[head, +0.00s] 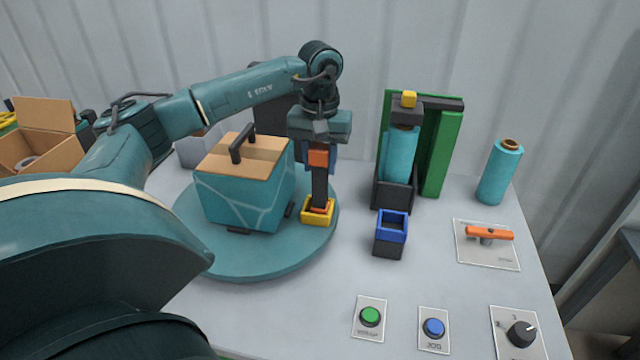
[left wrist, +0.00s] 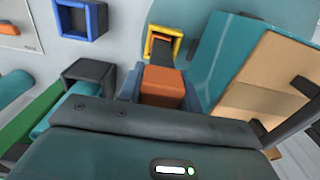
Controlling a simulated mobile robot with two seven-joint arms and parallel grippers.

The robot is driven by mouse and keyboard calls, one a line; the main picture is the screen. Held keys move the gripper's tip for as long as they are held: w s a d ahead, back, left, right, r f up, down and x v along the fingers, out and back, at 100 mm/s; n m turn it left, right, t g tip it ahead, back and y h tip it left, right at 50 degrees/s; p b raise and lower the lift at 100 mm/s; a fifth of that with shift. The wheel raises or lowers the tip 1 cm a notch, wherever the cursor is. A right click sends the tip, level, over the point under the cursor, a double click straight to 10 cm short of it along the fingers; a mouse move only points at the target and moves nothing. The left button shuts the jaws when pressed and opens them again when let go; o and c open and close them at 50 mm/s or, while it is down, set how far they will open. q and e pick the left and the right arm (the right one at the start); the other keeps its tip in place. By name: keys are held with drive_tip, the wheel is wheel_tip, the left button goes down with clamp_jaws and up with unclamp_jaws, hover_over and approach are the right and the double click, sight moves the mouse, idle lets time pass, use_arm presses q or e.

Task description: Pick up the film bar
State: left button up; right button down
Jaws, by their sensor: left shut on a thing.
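The film bar (head: 319,188) is an upright dark bar with an orange top block, which also shows in the left wrist view (left wrist: 163,86). Its lower end stands in a yellow-rimmed socket (head: 318,212) at the right edge of the teal turntable (head: 240,262); how deep it sits is hidden. My left gripper (head: 318,156) points down from above and is shut on the orange top, one finger on each side. In the left wrist view, the yellow rim (left wrist: 163,32) surrounds the bar's far end. My right gripper is not in view.
A wrapped box (head: 245,190) with a black handle stands close left of the bar. A blue-rimmed socket (head: 390,240) is to the right, before a green stand (head: 441,150) with a film roll (head: 400,155). Another roll (head: 500,172), an orange lever (head: 489,234) and buttons lie right.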

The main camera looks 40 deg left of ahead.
use_arm(q)
clamp_jaws()
